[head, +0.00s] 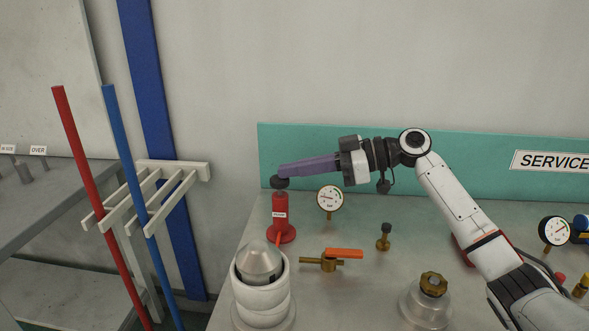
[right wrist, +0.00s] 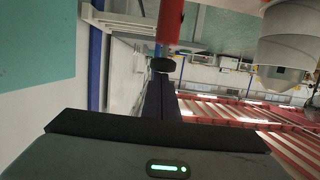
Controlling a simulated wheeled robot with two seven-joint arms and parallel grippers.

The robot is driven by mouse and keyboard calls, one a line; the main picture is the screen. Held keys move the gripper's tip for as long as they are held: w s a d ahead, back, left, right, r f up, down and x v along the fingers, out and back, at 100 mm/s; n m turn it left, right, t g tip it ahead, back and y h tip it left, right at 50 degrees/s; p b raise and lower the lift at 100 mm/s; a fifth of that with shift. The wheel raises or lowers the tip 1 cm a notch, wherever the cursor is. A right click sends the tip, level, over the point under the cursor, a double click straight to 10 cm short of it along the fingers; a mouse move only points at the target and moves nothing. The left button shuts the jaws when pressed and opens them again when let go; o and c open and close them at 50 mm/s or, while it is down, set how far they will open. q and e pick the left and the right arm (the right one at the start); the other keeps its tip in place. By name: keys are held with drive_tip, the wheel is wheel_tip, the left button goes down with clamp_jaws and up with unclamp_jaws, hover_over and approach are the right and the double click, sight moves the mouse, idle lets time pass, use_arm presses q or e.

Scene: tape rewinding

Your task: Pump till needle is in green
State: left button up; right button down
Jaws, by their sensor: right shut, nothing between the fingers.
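The red pump (head: 281,217) stands upright on the bench, with a black knob (head: 279,183) on top. Its red body also shows at the top of the right wrist view (right wrist: 170,22), with the knob (right wrist: 162,65) just beyond my fingertips. My right gripper (head: 284,170) has long purple fingers, shut and empty. Its tips are right above the knob; I cannot tell whether they touch it. A round white gauge (head: 330,198) stands to the right of the pump. Its needle's position against the green is too small to read. My left gripper is out of view.
A grey-white canister (head: 263,294) stands in front of the pump. An orange-handled valve (head: 326,257), a small brass fitting (head: 384,240) and a brass-capped vessel (head: 430,297) stand to the right. A teal back panel (head: 470,175) runs behind the bench.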

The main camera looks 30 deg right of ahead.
drive_tip(key=s+d+r, duration=0.6)
drive_tip(key=d, duration=0.1)
drive_tip(key=shift+d+b, duration=0.3)
drive_tip(key=shift+d, duration=0.1)
drive_tip(key=shift+f, duration=0.1)
idle(0.5)
